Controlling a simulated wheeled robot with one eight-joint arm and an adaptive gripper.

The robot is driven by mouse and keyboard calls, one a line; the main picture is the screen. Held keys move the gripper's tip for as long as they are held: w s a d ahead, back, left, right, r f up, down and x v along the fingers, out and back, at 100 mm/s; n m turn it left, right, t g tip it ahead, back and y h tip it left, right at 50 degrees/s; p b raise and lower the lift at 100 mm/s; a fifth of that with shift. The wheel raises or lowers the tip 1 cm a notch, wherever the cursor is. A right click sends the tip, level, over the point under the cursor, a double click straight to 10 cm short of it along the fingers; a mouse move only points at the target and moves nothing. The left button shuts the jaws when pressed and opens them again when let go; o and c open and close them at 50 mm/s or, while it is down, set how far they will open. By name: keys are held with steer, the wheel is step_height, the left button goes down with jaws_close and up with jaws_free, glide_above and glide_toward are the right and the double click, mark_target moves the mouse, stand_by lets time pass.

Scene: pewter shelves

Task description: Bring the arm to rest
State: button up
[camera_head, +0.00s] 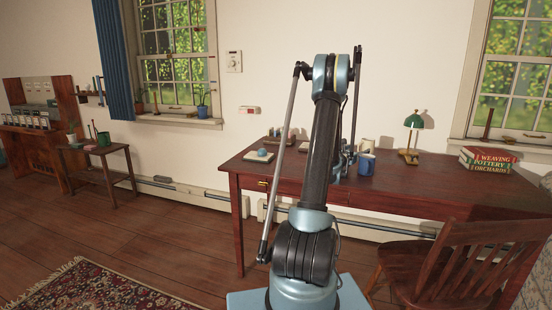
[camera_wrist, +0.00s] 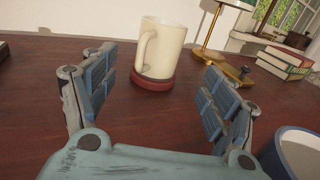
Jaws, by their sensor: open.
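My gripper (camera_wrist: 157,105) is open and empty in the wrist view, low over the desk, its two padded fingers spread apart. Beyond the fingertips a cream mug (camera_wrist: 165,47) stands upright on a dark red coaster (camera_wrist: 153,84), apart from both fingers, its handle to the left. In the head view my arm (camera_head: 323,150) rises in front of the desk and bends down behind itself, and it hides most of the gripper. The cream mug shows there only in part (camera_head: 367,145).
A blue mug (camera_head: 366,165) stands close to the right of my gripper; its rim shows in the wrist view (camera_wrist: 298,150). The wooden desk (camera_head: 430,190) also bears a green lamp (camera_head: 414,122) and stacked books (camera_head: 488,160). A chair (camera_head: 460,265) stands at its front right.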

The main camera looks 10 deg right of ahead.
steer(key=s+a+r+m+g+y, duration=0.1)
steer(key=s+a+r+m+y, duration=0.15)
steer(key=a+r+m, duration=0.4)
steer(key=s+a+r+m+y, duration=0.1)
steer(key=s+a+r+m, duration=0.25)
steer(key=a, duration=0.55)
steer(key=s+a+m+g+y, duration=0.1)
steer(key=s+a+m+y, duration=0.2)
steer(key=s+a+m, duration=0.45)
steer(key=s+a+m+y, duration=0.2)
steer(key=s+a, duration=0.2)
steer(key=a, duration=0.7)
steer(key=s+a+f+m+g+y, duration=0.1)
steer(key=s+a+f+m+y, duration=0.15)
steer(key=s+a, duration=0.5)
steer(key=s+a+f+m+y, duration=0.2)
steer(key=s+a+m+y, duration=0.1)
steer(key=s+a, duration=0.45)
steer(key=s+f+g, duration=0.2)
steer(key=s+f, duration=0.3)
steer(key=s, duration=0.2)
steer(key=s+a+f+g, duration=0.1)
steer(key=s+f+g, duration=0.2)
steer(key=s+f, duration=0.2)
steer(key=s, duration=0.3)
steer(key=shift+s+f+y, duration=0.2)
steer(key=shift+f+y, duration=0.1)
steer(key=shift+f, duration=0.05)
steer(key=shift+a, duration=0.1)
